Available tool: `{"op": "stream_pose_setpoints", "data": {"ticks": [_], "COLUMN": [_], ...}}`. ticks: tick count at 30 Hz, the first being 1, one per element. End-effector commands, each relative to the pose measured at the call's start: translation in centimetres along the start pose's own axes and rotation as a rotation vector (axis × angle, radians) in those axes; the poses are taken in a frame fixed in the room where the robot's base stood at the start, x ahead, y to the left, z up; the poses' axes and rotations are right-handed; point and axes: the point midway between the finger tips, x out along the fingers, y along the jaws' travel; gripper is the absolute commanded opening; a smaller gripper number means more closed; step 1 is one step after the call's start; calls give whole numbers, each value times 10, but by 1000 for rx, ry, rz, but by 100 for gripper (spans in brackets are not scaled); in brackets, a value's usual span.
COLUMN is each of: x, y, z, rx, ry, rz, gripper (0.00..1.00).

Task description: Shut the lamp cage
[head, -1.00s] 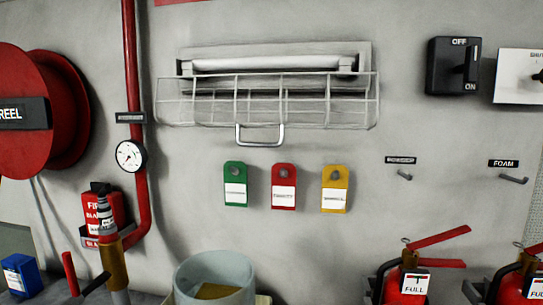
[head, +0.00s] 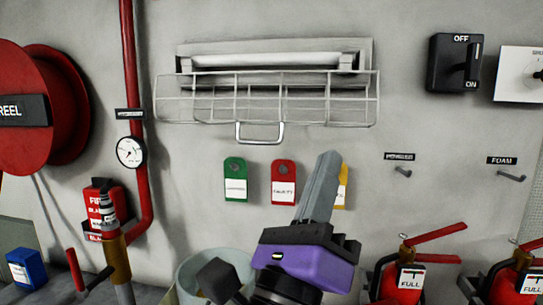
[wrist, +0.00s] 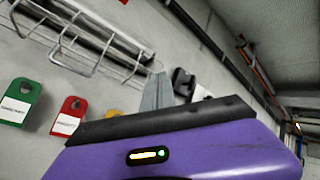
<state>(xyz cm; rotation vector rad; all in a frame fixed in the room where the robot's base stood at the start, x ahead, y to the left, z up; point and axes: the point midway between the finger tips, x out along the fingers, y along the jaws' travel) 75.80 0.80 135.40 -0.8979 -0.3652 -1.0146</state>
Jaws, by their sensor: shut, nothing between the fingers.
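The lamp cage (head: 205,107) is a wire basket on the wall in front of the lower part of the lamp. It hangs tilted down and outward, with the lamp tube (head: 265,59) bare above its top edge. A U-shaped handle (head: 260,134) hangs from its lower middle; in the wrist view the handle (wrist: 78,60) shows at the upper left. My gripper (head: 330,160), purple with grey fingers, points up below and right of the handle. Its fingers are shut and empty, apart from the cage. They hide most of the yellow tag.
Green (head: 235,180) and red (head: 284,182) tags hang below the cage. A black switch (head: 455,62) is at the upper right. A red pipe (head: 129,60) and hose reel (head: 35,110) are left. Red extinguishers (head: 403,275) and a pale bucket (head: 190,270) stand below.

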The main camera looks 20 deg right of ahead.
Motion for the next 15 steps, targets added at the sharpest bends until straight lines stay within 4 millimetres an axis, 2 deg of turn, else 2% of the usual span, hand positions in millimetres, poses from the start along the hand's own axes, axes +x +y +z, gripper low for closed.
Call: {"op": "stream_pose_setpoints", "data": {"ticks": [1, 3, 7, 11, 15], "x": [11, 22, 32, 28, 8], "y": [5, 18, 54, 94, 128], "z": [5, 7, 14, 15, 14], "rx": [108, 250, 502, 659, 723], "ry": [65, 154, 320, 447, 524], "rz": [33, 93, 235, 373, 494], "gripper": [0, 0, 0, 0, 0]}}
